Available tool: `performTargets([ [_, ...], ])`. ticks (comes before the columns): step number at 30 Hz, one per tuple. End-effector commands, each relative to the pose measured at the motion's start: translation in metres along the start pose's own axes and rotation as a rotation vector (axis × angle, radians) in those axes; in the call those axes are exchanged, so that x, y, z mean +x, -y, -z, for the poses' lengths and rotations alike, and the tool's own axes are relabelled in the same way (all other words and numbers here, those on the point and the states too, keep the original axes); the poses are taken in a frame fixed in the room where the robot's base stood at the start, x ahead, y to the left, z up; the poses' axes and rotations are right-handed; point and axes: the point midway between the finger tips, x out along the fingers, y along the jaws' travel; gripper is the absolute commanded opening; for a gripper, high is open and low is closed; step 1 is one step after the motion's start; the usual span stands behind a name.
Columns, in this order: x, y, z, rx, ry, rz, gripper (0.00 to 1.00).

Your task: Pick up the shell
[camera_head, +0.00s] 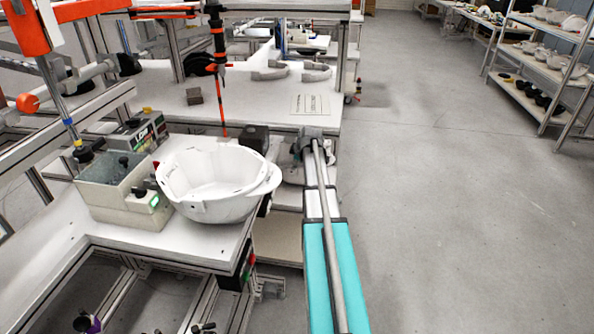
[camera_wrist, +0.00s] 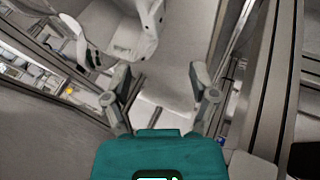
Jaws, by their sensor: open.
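The white helmet shell (camera_head: 214,207) rests on the near white workbench in the head view, open side up like a bowl. Its brim sticks out to the right, near the bench's right edge. In the wrist view the shell (camera_wrist: 147,45) shows at the upper left, partly cut off by the top edge. My gripper (camera_wrist: 158,76) is open and empty, its two grey fingers spread apart. The shell lies beyond the left finger, not between the fingers. I cannot tell the gap in depth.
A beige box-shaped device (camera_head: 125,195) stands close to the shell's left. A dark block (camera_head: 255,138) sits just behind the shell. An orange-and-black tool (camera_head: 219,60) hangs above the bench behind. The floor (camera_head: 450,220) to the right is clear.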

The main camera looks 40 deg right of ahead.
Motion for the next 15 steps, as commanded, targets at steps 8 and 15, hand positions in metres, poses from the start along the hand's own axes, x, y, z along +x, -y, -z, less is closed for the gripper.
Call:
performTargets([
  [8, 0.024, 0.001, -0.001, -0.001, 0.0, 0.0, 0.75],
  [15, 0.047, 0.001, -0.001, -0.001, 0.0, 0.0, 0.75],
])
